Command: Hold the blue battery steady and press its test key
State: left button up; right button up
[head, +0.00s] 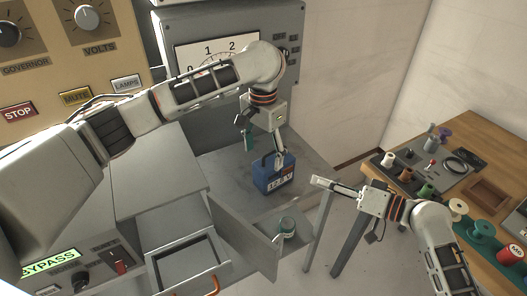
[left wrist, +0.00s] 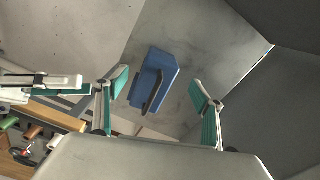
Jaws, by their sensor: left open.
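The blue battery (head: 273,176) stands on a grey shelf (head: 232,178) below the large dial. Its front carries a white label that seems to read 12.0 V. The left wrist view shows the battery (left wrist: 162,72) from above, with a dark handle (left wrist: 154,93). My left gripper (head: 264,148) is open above the battery; in the left wrist view its teal-padded fingertips (left wrist: 160,86) are spread to either side, apart from it. My right gripper (head: 318,182) is to the right of the battery, its fingers appearing together and empty, pointing left. I cannot make out the test key.
A wooden table (head: 490,143) with spools and tools stands at the right. An open drawer (head: 190,262) and a cabinet door (head: 247,245) are in front of the shelf. The control rack (head: 60,60) fills the left.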

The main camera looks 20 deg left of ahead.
aim_at(263, 166)
pick_arm(q)
jog(key=shift+f, duration=3.9)
grip_shut()
pick_arm(e)
grip_shut()
pick_arm(q)
jog(key=shift+a, duration=0.1)
